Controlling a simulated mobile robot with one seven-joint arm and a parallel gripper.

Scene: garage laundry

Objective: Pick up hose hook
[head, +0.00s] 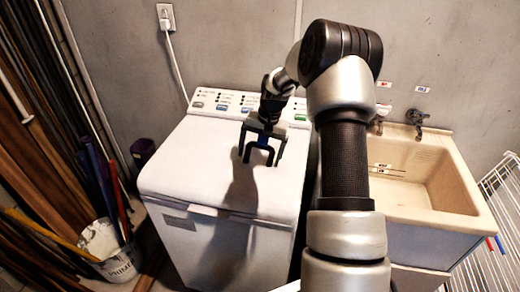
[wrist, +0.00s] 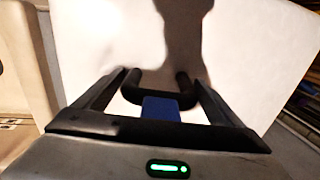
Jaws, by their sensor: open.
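The hose hook (head: 258,149) is a black U-shaped piece at the top of the white washing machine (head: 170,175). In the wrist view the hook (wrist: 185,92) lies between my fingers, its curved side towards the palm and its two ends pointing away. My gripper (head: 260,159) is open and points down over the lid, with one finger on each side of the hook. In the wrist view a gap shows between each finger of my gripper (wrist: 160,77) and the hook. A blue block (wrist: 160,108) sits in front of the curve. I cannot tell whether the hook touches the lid.
A beige sink (head: 410,165) with taps stands right of the washer. A white wire rack (head: 497,235) is at the far right. A bucket (head: 107,250) and leaning boards (head: 45,150) fill the left. The lid around the hook is clear.

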